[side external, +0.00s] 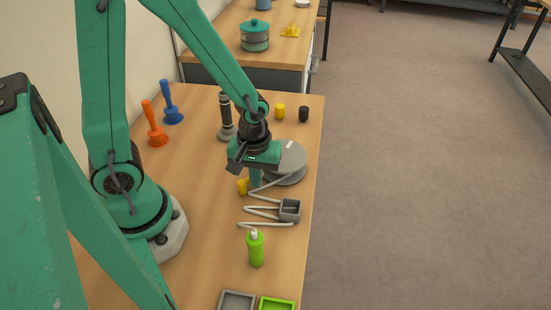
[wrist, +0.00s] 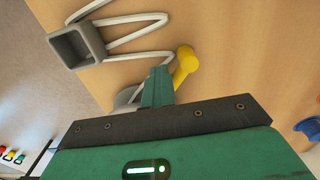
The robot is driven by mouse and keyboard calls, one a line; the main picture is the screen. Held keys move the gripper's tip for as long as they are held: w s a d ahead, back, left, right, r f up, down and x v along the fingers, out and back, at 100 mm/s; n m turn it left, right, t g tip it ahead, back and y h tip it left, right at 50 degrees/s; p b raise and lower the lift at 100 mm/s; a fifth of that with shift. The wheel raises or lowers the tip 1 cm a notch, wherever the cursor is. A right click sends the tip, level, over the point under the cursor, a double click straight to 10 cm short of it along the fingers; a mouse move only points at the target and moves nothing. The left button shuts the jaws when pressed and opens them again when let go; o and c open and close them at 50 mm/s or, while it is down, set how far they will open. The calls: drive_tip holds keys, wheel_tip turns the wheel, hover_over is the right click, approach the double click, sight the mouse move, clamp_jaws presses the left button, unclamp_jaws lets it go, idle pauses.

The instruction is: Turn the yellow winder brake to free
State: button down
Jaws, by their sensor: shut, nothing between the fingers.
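The yellow winder brake (side external: 242,186) shows just left of my gripper's fingers in the side view. In the wrist view the yellow brake (wrist: 186,62) is a short lever with a rounded end, close to the right of the fingers; its lower end is near or behind them, and I cannot tell whether they touch. My gripper (side external: 255,181) points down and is shut and empty; its green fingers also show in the wrist view (wrist: 157,80). The grey winder disc (side external: 291,160) lies behind and right of my gripper, partly hidden by it.
A pale cord (side external: 262,209) zigzags from the winder to a grey open box (side external: 290,210). A green bottle (side external: 255,249) and grey and green trays (side external: 237,300) stand nearer. A dark-and-grey upright cylinder (side external: 226,115), yellow and black pots (side external: 280,111), and orange and blue plungers (side external: 155,127) stand behind.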

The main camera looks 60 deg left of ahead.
drive_tip(key=shift+s+a, duration=0.15)
drive_tip(key=shift+a, duration=0.8)
idle(0.6)
drive_tip(key=shift+r, duration=3.5)
drive_tip(key=shift+r, duration=0.1)
drive_tip(key=shift+r+m, duration=0.3)
drive_tip(key=shift+r, duration=0.15)
drive_tip(key=s+a+r+m+t, duration=0.1)
drive_tip(key=r+m+t, duration=0.1)
drive_tip(key=r+m, duration=0.2)
drive_tip(key=s+r+m+t, duration=0.2)
drive_tip(key=r+m+t, duration=0.1)
drive_tip(key=r, duration=0.7)
drive_tip(key=shift+s+a+m+t, duration=0.3)
drive_tip(key=shift+a+m, duration=0.05)
drive_tip(key=shift+m, duration=0.35)
